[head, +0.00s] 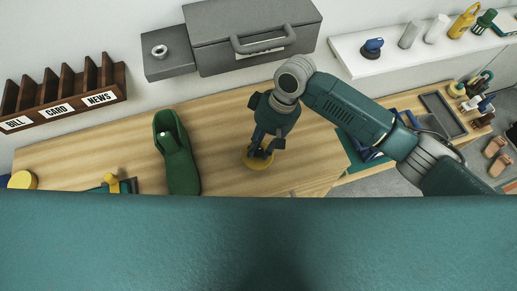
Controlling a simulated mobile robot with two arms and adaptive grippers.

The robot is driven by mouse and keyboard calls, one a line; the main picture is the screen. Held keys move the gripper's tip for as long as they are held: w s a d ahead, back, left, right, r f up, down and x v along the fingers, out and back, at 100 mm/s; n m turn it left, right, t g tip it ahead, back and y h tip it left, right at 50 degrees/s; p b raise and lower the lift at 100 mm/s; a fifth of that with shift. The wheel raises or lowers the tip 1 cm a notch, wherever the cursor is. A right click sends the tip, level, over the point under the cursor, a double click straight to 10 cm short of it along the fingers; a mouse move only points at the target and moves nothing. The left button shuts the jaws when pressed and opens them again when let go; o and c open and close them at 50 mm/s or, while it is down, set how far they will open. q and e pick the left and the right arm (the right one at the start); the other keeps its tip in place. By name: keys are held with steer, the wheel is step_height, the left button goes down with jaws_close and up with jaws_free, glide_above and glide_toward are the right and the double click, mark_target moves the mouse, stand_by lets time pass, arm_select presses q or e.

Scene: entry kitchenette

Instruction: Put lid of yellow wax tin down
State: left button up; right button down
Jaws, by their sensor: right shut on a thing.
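My right gripper (259,153) reaches down to the wooden counter and is shut on a round yellow lid (260,164). Its fingers hide the middle of the lid; the rim shows around them. The lid is low over the counter, and I cannot tell whether it touches the wood. A round yellow thing (22,180), possibly the wax tin, stands at the far left of the counter, partly cut off by my own body. My left gripper is not in view.
A green shoe (178,160) stands left of the right gripper. A yellow-knobbed item (112,182) lies farther left. A letter rack (65,95) and a grey case (250,40) are behind. Bare wood (222,135) lies between shoe and gripper.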

mark_target(263, 148)
step_height(263, 148, down, 3)
steer(key=shift+s+f+p, duration=0.1)
steer(key=shift+p, duration=0.2)
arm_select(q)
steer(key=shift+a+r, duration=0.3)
arm_select(e)
steer(key=shift+f, duration=0.25)
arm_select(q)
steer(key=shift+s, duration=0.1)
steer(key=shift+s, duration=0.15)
arm_select(e)
steer(key=c, duration=1.4)
jaws_free()
arm_select(q)
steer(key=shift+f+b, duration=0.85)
steer(key=shift+b, duration=0.05)
arm_select(e)
steer(key=shift+v, duration=6.1)
steer(key=shift+f, duration=0.1)
